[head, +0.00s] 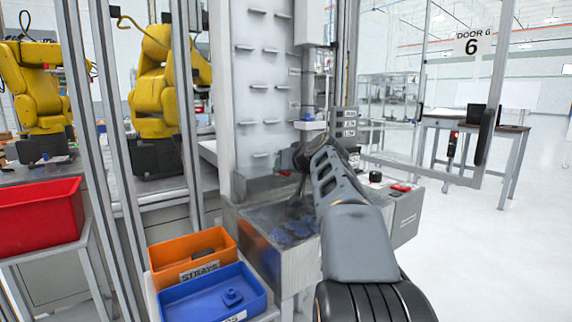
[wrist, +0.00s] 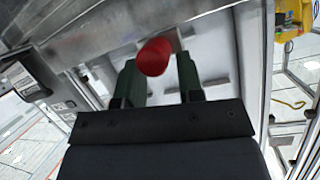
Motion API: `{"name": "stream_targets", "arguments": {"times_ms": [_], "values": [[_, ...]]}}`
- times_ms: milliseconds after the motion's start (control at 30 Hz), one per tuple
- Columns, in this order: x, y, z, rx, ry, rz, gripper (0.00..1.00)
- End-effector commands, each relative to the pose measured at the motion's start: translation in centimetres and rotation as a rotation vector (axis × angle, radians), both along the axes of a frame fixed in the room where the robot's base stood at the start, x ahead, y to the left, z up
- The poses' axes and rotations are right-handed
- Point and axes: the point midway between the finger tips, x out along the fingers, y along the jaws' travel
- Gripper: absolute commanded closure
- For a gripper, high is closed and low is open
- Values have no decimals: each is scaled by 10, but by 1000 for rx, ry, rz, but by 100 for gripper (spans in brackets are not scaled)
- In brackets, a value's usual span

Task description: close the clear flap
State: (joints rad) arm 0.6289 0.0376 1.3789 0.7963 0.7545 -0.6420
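A see-through, smoky panel (head: 272,228), which appears to be the clear flap, lies at the metal bin below the white pegged panel in the head view. Blue and dark pieces show through it. Its exact edges and angle are hard to make out. My gripper (head: 294,160) is above and behind the bin, partly hidden by my own arm. In the wrist view my gripper (wrist: 158,75) has its two dark green fingers apart. A round red thing (wrist: 154,57) shows between the fingertips. I cannot tell whether the fingers touch it.
An orange bin (head: 190,258) and a blue bin (head: 212,296) stand at the front left of the metal bin. A red bin (head: 38,216) is farther left. A control box (head: 406,205) with buttons is at the right. Open floor lies right.

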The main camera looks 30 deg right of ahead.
Motion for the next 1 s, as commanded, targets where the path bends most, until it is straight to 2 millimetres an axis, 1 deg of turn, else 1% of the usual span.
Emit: {"name": "stream_targets", "arguments": {"times_ms": [267,367,467,800,1000], "values": [[0,2,3,-1,-7,2,63],[-5,2,6,-1,-9,1,63],[-17,3,11,-1,-10,0,63],[-82,7,36,-2,-9,-3,63],[-111,9,46,-1,-7,-4,63]]}}
